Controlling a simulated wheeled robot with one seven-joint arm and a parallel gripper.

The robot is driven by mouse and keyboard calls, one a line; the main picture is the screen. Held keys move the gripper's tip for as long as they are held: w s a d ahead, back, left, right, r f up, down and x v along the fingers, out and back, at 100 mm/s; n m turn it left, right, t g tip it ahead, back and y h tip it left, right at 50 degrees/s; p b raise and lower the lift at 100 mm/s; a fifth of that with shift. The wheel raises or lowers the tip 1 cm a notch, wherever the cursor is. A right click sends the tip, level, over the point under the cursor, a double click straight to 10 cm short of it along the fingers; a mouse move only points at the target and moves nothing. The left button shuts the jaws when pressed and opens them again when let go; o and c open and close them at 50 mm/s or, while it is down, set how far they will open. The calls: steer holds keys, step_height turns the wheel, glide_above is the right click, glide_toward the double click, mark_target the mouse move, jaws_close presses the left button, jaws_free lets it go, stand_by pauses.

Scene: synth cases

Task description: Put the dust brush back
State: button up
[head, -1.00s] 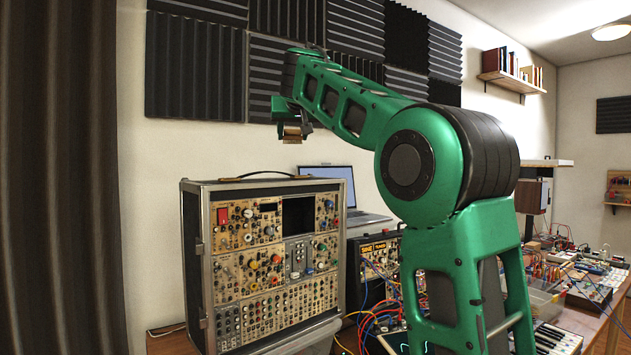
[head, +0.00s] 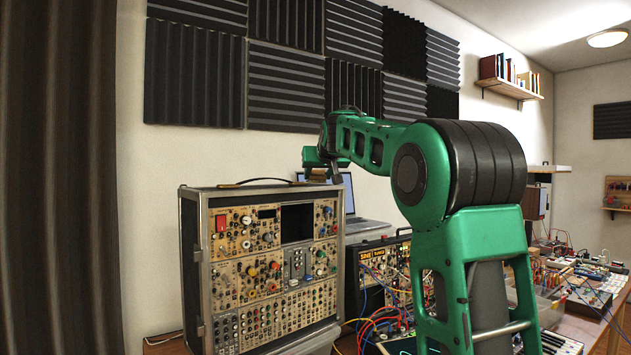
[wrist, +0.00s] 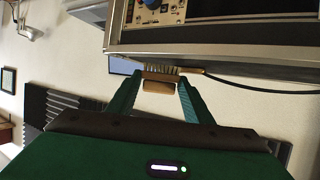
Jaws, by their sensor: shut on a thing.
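The dust brush (wrist: 158,87) has a tan wooden body and short pale bristles. My gripper (wrist: 157,80) is shut on it, one teal finger at each end of the wooden body. The bristles point away from my palm, close to the edge of the synth case in the wrist view; whether they touch it I cannot tell. In the head view my gripper (head: 319,166) is above and behind the right end of the case's top, and the brush is a small brown patch under it. The synth case (head: 190,262) stands upright with its panel of knobs facing out.
A dark carrying handle (head: 252,182) arches over the case top. An open laptop (head: 347,192) stands behind it, close to my gripper. A smaller synth unit (head: 383,258) with cables sits to the right.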

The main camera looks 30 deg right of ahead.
steer(key=shift+f, duration=0.35)
steer(key=shift+f, duration=0.1)
steer(key=o, duration=1)
steer(key=shift+o, duration=0.2)
steer(key=shift+s, duration=0.1)
steer(key=v, duration=1.2)
